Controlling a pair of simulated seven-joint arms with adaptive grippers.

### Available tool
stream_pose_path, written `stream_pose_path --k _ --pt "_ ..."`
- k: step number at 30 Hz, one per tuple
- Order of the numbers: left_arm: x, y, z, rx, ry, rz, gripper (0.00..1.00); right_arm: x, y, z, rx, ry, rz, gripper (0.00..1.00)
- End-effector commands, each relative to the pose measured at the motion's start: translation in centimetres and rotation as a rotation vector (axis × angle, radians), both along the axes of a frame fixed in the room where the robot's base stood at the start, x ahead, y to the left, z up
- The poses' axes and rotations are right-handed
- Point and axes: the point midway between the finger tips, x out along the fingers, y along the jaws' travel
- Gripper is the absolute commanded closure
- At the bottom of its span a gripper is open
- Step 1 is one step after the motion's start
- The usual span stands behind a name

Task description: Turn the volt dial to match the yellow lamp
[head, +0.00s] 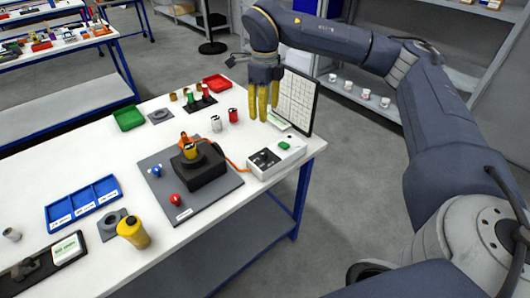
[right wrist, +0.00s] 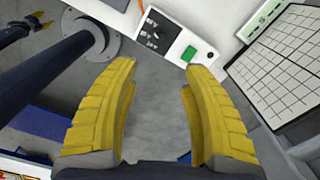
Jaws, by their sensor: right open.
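I cannot tell which part is the volt dial, or make out a lit yellow lamp. My right gripper (head: 262,118) is open and empty, above and behind the box; its yellow fingers (right wrist: 160,75) frame the wrist view.
An upright white grid board (head: 294,98) stands behind the box. An orange cable joins the box to a black block (head: 200,172) on a grey plate (head: 215,197), with red and blue knobs. Cylinders, red and green trays (head: 128,118) and a blue tray (head: 84,203) lie left.

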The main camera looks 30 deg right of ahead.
Motion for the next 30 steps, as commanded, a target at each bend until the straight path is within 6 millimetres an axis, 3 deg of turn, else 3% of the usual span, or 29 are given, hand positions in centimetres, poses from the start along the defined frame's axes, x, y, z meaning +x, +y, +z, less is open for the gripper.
stream_pose_path --k 8,30 --pt "0.0 0.1 0.0 0.001 0.001 0.000 0.56 -0.4 0.0 -1.6 -0.001 0.015 0.033 0.54" --pt "-0.1 0.1 0.0 0.001 0.001 0.000 0.56 -0.4 0.0 -14.0 -0.001 0.014 0.031 0.54"
